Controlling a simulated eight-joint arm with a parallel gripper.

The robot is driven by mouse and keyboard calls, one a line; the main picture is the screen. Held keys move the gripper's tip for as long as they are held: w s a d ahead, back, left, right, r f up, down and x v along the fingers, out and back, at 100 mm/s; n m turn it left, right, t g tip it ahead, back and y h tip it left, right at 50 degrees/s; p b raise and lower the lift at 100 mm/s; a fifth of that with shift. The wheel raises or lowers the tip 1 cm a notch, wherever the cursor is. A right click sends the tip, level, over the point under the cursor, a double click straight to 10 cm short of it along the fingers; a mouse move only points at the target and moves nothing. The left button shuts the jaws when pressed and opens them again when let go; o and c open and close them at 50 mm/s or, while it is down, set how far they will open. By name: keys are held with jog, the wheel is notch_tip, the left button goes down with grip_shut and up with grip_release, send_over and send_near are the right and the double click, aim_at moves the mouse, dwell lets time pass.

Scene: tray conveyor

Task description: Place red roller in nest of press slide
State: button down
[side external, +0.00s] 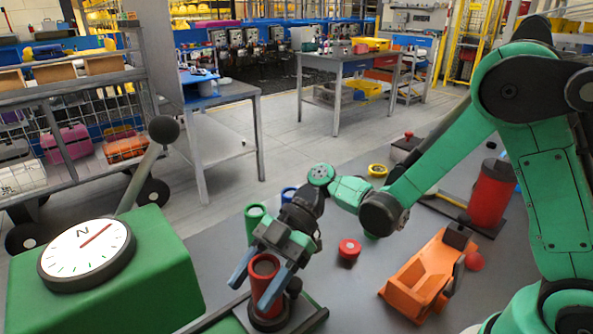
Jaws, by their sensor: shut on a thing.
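The red roller (266,283) is upright between the two blue-grey fingers of my gripper (250,297), at the bottom centre of the side view. The gripper is shut on it, and its fingers point down and to the left. The roller is hollow, with a dark opening at its top. The press slide (310,322) is a dark piece at the bottom edge, partly cut off by the frame. A dark round nest (267,324) on it lies directly under the roller. I cannot tell whether the roller's lower end is seated in it or just above it.
A green press body (150,265) with a white dial (86,255) and a ball-ended lever (163,130) stands left.

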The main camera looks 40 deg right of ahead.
jog(key=shift+f, duration=0.8)
jog(key=shift+f, duration=0.1)
jog(key=shift+c, duration=1.1)
grip_release()
